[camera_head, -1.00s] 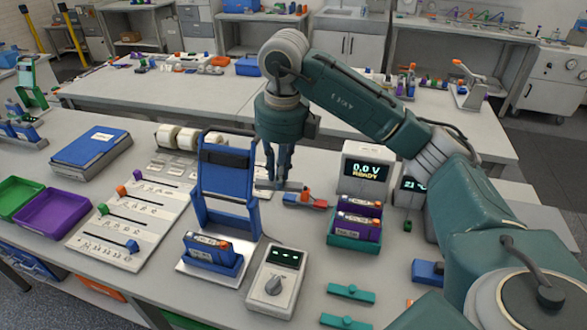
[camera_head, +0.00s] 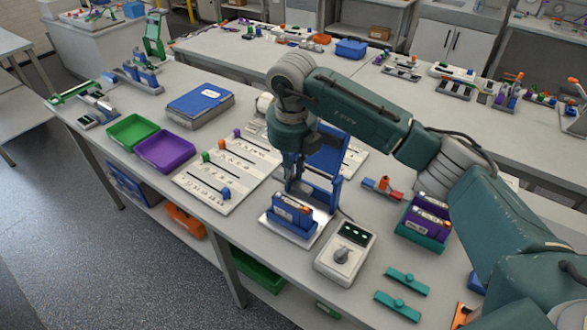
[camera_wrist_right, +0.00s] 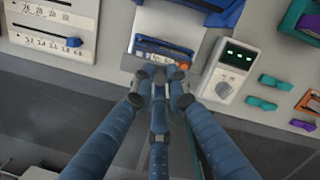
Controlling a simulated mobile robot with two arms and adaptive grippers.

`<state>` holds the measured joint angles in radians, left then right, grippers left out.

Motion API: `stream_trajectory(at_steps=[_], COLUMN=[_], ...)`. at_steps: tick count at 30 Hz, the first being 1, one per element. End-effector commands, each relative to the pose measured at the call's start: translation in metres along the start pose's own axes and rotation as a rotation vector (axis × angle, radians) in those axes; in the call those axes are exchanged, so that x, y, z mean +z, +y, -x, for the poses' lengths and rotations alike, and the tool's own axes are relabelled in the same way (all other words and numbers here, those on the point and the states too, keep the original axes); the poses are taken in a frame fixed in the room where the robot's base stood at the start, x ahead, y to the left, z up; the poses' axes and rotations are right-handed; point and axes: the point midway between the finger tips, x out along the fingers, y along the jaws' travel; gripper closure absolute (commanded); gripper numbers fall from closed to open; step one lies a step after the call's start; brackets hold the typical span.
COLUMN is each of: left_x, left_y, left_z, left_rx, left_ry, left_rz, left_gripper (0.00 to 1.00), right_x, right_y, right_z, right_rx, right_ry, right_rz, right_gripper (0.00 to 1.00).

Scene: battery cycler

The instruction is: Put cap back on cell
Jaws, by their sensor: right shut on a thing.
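A blue cell with a pale label and an orange end (camera_head: 296,202) sits in a blue holder (camera_head: 290,220) on a pale base plate. It also shows in the right wrist view (camera_wrist_right: 165,45), just beyond my fingertips. My right gripper (camera_head: 293,178) hangs just above and behind the cell, in front of a tall blue frame (camera_head: 328,152). Its fingers (camera_wrist_right: 160,74) are closed together on something small, which I take to be the cap; the fingers mostly hide it. I cannot tell whether it touches the cell. My left gripper is out of view.
A grey meter with a dial (camera_head: 345,253) stands right of the holder. A teal rack with purple cells (camera_head: 422,243) is farther right. A slotted board with sliders (camera_head: 225,172) and purple tray (camera_head: 165,151) lie left. The table's front edge is close.

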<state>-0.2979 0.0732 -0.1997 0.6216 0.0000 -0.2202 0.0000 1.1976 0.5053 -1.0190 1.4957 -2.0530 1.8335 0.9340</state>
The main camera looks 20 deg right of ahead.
Motion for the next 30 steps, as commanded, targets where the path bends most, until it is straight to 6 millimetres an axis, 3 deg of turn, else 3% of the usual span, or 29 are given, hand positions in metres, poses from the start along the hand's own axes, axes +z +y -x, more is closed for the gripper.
stream_trajectory(at_steps=[15, 30], left_x=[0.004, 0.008], left_y=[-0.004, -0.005], left_z=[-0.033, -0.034], left_rx=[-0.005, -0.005], left_ry=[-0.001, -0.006], left_rz=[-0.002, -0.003], left_gripper=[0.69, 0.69], right_x=[-0.006, -0.006], right_y=[0.001, 0.001], right_z=[-0.051, -0.054], right_rx=[0.0, 0.0], right_ry=[0.0, 0.0], right_rz=[0.0, 0.0], right_gripper=[1.0, 1.0])
